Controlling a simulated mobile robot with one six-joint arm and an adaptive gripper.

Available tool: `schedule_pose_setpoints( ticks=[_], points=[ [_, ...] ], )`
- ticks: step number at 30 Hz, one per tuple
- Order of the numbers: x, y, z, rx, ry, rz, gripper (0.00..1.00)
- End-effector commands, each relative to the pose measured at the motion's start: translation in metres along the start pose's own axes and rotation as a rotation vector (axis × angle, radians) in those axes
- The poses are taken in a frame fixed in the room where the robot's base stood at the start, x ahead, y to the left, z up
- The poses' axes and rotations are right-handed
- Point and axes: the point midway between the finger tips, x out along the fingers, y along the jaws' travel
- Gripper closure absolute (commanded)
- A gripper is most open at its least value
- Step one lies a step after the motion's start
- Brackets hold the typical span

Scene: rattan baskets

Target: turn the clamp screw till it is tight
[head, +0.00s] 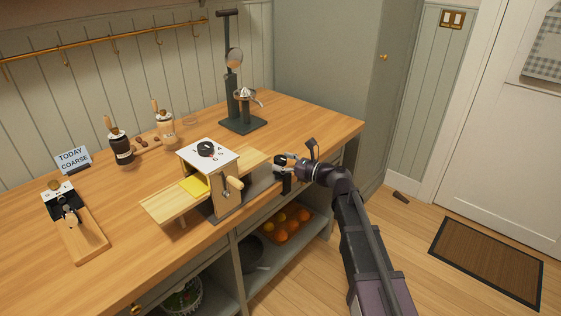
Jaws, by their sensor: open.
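A white-topped machine (207,153) with a black dial stands on the wooden counter near its front edge. A wooden handle (235,183) sticks out from its front right side. My gripper (279,170) is at the counter's front edge, to the right of the machine, with its jaws open and pointing left. I see nothing held in it. Dark parts overlap around the jaws, so I cannot make out the clamp screw or tell whether the jaws touch it.
A dark lever press (243,121) stands at the back right. Two jars (121,150) (166,128), a "TODAY COARSE" card (73,159) and a wooden-based device (80,236) are at left. Oranges (290,225) lie in a tray on the shelf below. The right counter end is clear.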

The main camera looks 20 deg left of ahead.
Motion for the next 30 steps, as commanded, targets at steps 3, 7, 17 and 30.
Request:
schedule_pose_setpoints(
  ticks=[3, 7, 17, 30],
  points=[
    [-0.012, 0.001, 0.000, 0.000, 0.000, -0.001, 0.07],
    [-0.030, 0.001, 0.000, 0.000, 0.000, -0.002, 0.07],
    [-0.081, 0.002, 0.000, 0.000, 0.000, -0.002, 0.07],
    [-0.113, 0.001, 0.000, 0.000, 0.000, -0.001, 0.07]
  ],
)
